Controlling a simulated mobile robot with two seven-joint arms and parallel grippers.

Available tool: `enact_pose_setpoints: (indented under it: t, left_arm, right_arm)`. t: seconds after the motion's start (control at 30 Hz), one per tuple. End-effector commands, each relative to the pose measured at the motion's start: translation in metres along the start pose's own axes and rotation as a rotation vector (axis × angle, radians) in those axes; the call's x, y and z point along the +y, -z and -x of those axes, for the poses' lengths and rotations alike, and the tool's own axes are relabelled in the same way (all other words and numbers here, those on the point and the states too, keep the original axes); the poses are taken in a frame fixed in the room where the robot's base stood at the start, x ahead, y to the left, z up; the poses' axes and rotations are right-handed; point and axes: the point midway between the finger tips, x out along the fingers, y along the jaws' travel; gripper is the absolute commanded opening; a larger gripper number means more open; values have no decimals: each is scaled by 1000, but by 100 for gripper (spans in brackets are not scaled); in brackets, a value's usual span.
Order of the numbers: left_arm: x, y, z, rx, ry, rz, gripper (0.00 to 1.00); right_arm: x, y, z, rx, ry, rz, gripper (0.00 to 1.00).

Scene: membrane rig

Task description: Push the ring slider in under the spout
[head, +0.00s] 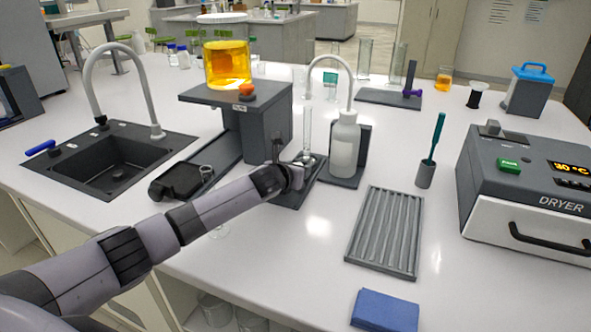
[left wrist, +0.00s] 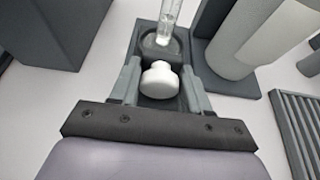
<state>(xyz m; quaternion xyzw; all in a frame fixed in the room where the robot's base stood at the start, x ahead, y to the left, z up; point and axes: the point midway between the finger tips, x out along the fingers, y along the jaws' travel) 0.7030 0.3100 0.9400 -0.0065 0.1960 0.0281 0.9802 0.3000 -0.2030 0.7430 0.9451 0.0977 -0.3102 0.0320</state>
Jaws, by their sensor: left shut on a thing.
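The dark ring slider (left wrist: 148,46) shows in the left wrist view with a glass tube (left wrist: 168,20) standing at its round seat. Its white knob (left wrist: 160,80) is between my left gripper's fingers (left wrist: 160,88), which are shut on it. In the head view my left gripper (head: 297,178) is at the near end of the slider's dark base, and it hides much of the slider. The glass tube (head: 307,130) stands upright just beyond. The white curved spout (head: 335,57) arches from the white bottle (head: 345,146) toward the tube; exact alignment cannot be told. My right gripper is not in view.
A grey stand (head: 265,115) with an amber tank (head: 227,65) is left of the tube. The bottle is close on its right. A ribbed grey rack (head: 385,232), blue cloth (head: 385,310) and dryer (head: 525,190) lie farther right.

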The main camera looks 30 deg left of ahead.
Motion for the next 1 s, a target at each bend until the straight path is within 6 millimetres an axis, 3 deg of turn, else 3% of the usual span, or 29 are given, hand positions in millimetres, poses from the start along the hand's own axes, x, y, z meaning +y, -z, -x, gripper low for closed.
enact_pose_setpoints:
  t: [0.03, 0.07, 0.1, 0.57, 1.0]
  left_arm:
    - [-1, 1, 0, 2, 2, -2, 0]
    - [-1, 1, 0, 1, 2, -2, 53]
    - [-1, 1, 0, 1, 1, -2, 65]
    - [0, -2, 6, -5, 1, -3, 65]
    - [0, -1, 50, -3, 2, -4, 65]
  right_arm:
    - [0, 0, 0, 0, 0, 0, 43]
    - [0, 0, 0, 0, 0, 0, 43]
    - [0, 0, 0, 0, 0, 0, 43]
    - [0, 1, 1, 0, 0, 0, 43]
    - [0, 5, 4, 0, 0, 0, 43]
